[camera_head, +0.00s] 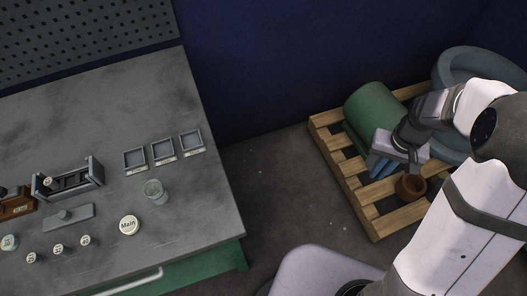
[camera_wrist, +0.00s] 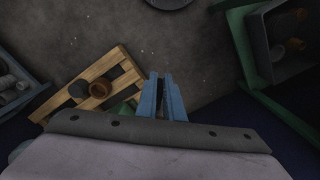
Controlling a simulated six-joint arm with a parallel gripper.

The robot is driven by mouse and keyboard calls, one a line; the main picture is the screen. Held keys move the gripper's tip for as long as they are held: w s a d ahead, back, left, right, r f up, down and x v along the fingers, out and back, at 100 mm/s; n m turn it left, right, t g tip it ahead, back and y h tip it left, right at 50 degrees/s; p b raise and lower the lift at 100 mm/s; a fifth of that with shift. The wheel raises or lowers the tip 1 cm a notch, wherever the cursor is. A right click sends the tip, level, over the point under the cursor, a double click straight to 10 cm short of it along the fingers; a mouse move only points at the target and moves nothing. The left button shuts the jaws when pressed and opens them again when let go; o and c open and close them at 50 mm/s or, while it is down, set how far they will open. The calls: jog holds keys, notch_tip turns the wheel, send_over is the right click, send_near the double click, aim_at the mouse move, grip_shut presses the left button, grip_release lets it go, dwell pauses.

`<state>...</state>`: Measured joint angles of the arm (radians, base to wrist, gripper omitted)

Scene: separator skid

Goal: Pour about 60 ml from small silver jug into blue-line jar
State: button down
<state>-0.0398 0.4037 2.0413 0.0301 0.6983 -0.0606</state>
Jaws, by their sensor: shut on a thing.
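My gripper (camera_head: 379,165) has blue fingers and hangs over the wooden pallet at the right, well away from the bench. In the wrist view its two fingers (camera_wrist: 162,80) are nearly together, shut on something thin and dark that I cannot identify. I cannot make out the small silver jug in either view. A clear glass vessel (camera_head: 154,192) stands upright on the grey bench, in front of the square trays. I cannot tell whether it bears a blue line or what is in it.
The bench (camera_head: 110,95) holds three square trays (camera_head: 163,151), a grey rack (camera_head: 68,180), a round piece marked "Main" (camera_head: 129,225) and several small labelled pieces. The pallet (camera_head: 352,190) carries a green drum (camera_head: 375,112) and a brown pot (camera_head: 410,187). Open floor separates bench and pallet.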

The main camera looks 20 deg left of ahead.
jog(key=s+a+r+n+p, duration=0.1)
jog(key=a+r+n+p, duration=0.3)
jog(key=a, duration=1)
jog(key=a+r+p, duration=0.2)
jog(key=a+p, duration=0.4)
jog(key=a, duration=0.8)
jog(key=s+a+r+n+p, duration=0.35)
jog(key=s+a+p, duration=0.25)
jog(key=s+a, duration=1)
jog(key=s+a+n+p, duration=0.1)
jog(key=s+a+p, duration=0.1)
jog(key=s, duration=0.6)
jog(key=s+a+n+p, duration=0.1)
jog(key=s+a+p, duration=0.1)
jog(key=s, duration=0.6)
jog(key=s+a+n+p, duration=0.1)
jog(key=s+a, duration=0.3)
jog(key=s, duration=0.4)
jog(key=shift+s+a+p, duration=0.15)
jog(key=shift+s+p, duration=0.25)
jog(key=shift+p, duration=0.3)
jog(key=shift+r, duration=0.15)
